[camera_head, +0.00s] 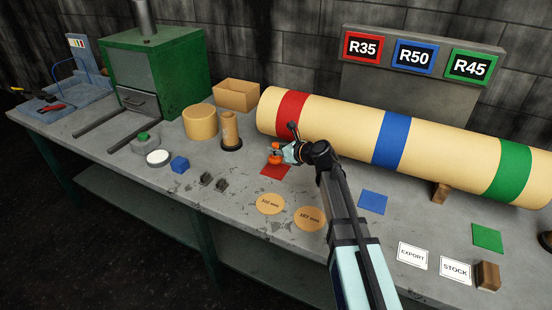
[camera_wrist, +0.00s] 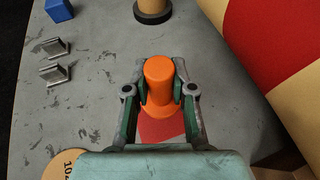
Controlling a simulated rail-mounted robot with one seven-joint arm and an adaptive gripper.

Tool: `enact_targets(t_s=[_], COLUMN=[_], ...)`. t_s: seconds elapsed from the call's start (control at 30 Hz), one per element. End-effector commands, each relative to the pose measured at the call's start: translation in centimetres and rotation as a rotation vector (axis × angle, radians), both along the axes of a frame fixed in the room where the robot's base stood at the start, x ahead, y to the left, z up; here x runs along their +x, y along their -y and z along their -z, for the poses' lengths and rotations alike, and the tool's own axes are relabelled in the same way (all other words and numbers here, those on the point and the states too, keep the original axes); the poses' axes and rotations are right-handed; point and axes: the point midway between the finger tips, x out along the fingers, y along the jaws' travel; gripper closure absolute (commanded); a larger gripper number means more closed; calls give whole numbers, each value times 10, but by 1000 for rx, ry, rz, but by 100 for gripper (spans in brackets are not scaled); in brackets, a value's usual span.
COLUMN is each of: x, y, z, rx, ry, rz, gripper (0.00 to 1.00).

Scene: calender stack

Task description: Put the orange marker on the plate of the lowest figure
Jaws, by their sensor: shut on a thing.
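The orange marker (camera_head: 275,159) is a round-topped peg with a wider base. My gripper (camera_wrist: 160,88) is shut on its upper part, one finger on each side, and it looks upright. The red square plate (camera_head: 275,172) is right below or in front of the marker; it also shows under the marker in the wrist view (camera_wrist: 158,130). I cannot tell whether the marker's base touches it. The blue plate (camera_head: 373,202) and green plate (camera_head: 487,238) lie bare to the right.
A long cream roll (camera_head: 345,130) with red, blue and green bands lies behind the plates. Two tan discs (camera_head: 270,204) lie in front. A dark-based tan cylinder (camera_head: 230,130), a blue cube (camera_head: 179,164) and small metal brackets (camera_head: 221,184) are to the left.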

Motion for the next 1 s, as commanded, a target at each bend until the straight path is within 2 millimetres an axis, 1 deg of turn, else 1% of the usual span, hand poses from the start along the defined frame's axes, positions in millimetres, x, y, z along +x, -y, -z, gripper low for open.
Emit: enact_targets(t_s=[0.17,0.4,0.47,0.83,0.87,0.9,0.93,1.0], x=[0,0,0,0,0,0,0,0], y=[0,0,0,0,0,0,0,0], z=[9,37,42,46,46,46,46,46], rx=[1,0,1,1,1,1,1,1], ry=[1,-1,-1,1,1,1,1,1], rz=[0,0,0,0,0,0,0,0], gripper=[100,100,100,100,72,58,51,51])
